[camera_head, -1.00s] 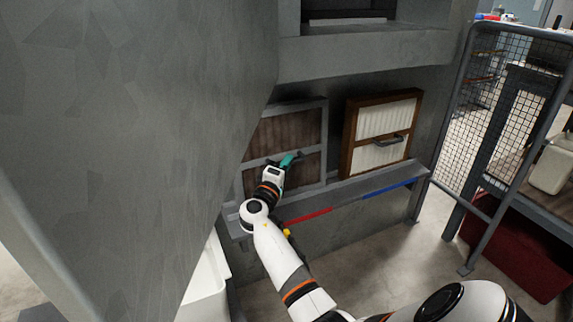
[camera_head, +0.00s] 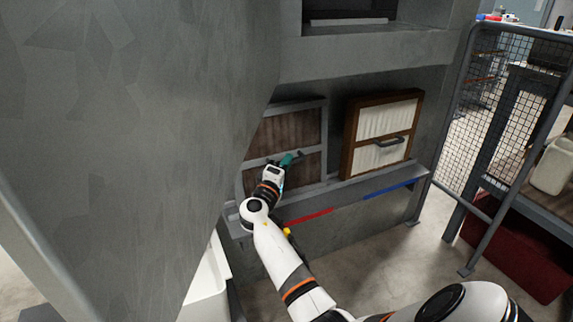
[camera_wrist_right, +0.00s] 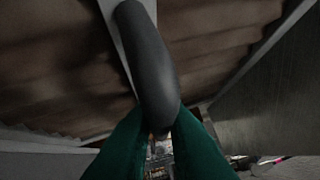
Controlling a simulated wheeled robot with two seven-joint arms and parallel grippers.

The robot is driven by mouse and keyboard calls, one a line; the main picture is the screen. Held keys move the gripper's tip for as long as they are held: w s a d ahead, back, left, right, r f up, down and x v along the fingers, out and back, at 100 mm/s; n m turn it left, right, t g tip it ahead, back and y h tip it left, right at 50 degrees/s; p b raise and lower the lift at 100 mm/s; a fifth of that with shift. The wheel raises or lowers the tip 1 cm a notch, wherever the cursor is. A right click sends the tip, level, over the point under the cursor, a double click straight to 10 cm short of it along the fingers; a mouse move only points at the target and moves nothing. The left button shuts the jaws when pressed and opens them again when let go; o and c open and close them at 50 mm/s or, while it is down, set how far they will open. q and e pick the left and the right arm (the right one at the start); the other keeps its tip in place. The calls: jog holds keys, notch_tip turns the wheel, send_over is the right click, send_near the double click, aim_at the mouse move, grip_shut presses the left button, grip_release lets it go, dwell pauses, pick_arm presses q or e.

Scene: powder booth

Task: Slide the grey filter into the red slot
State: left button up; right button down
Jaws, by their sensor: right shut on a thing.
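The grey filter (camera_head: 293,128), a grey frame with brown pleated panels, stands upright on the ledge above the red mark (camera_head: 310,216). Its left part is hidden behind the large grey panel. My right gripper (camera_head: 289,159), with green fingers, is at the filter's middle bar. In the right wrist view the green fingers (camera_wrist_right: 160,130) are shut on the filter's dark handle (camera_wrist_right: 146,52). The brown filter media (camera_wrist_right: 55,75) shows behind it. I cannot tell whether the filter is fully seated in its slot. My left gripper is not in view.
A second filter with a brown frame and white panels (camera_head: 382,119) stands to the right, above a blue mark (camera_head: 390,189). The large grey panel (camera_head: 120,130) fills the left side. A mesh gate (camera_head: 497,120) stands at the right.

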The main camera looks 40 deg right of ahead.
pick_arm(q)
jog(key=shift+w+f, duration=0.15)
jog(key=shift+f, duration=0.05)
pick_arm(e)
jog(key=shift+w+d+r, duration=0.1)
jog(key=shift+w, duration=0.2)
jog(key=shift+r, duration=0.25)
dwell(0.8)
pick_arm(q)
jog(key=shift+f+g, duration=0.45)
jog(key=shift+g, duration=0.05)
pick_arm(e)
jog(key=shift+w+d+r, duration=0.15)
jog(key=shift+w+r, duration=0.05)
jog(key=shift+r, duration=0.3)
jog(key=shift+f, duration=0.1)
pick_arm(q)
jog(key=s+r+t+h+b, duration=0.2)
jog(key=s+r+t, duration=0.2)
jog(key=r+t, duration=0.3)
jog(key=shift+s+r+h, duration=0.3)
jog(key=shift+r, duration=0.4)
pick_arm(e)
jog(key=shift+f, duration=1.35)
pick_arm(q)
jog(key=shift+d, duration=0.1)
